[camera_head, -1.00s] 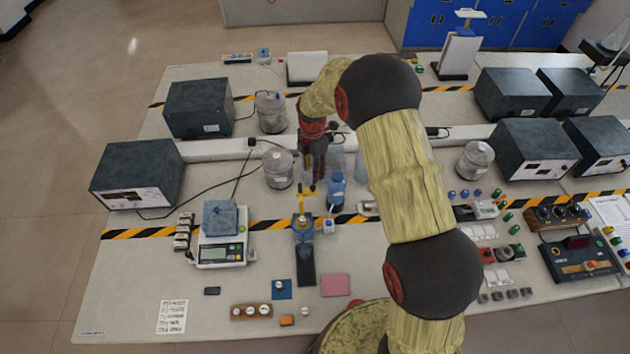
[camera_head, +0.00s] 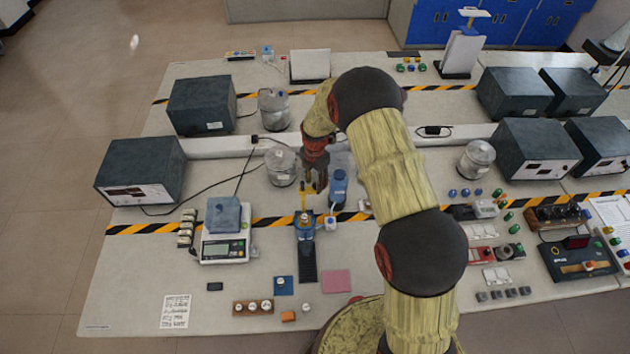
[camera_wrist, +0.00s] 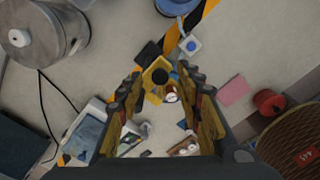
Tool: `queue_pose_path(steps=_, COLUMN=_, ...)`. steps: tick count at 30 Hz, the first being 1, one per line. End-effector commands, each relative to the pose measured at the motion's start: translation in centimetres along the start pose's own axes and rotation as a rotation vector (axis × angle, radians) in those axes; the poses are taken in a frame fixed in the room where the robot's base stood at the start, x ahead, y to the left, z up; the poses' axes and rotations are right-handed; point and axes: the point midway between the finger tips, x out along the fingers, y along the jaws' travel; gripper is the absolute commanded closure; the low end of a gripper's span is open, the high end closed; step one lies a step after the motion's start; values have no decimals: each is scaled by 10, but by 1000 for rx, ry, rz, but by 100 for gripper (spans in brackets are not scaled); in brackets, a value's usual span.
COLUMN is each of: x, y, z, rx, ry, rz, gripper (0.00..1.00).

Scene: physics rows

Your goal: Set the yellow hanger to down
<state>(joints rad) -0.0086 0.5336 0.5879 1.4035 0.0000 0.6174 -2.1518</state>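The yellow hanger (camera_head: 303,195) is a small upright yellow part on a blue and dark fixture with a black strip (camera_head: 307,265) running toward the table's front. In the wrist view the yellow part (camera_wrist: 156,76) shows from above, between my fingertips. My gripper (camera_head: 314,184) hangs at the hanger's upper end. In the wrist view its two fingers (camera_wrist: 163,88) are apart, one on each side of the yellow part, with visible room between. I cannot tell whether either finger touches it.
A blue bottle (camera_head: 338,188) stands close to the right of my gripper. A metal pot (camera_head: 282,167) stands to the left. A scale (camera_head: 224,247) with a blue-grey block lies front left. A pink pad (camera_head: 336,281) lies flat in front.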

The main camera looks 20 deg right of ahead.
Motion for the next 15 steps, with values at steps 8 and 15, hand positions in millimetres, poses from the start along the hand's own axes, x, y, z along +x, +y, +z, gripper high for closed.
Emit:
queue_pose_path(steps=8, x=0, y=0, z=0, rx=0, ry=0, rz=1, gripper=68)
queue_pose_path(steps=15, x=0, y=0, z=0, rx=0, ry=0, rz=1, gripper=81)
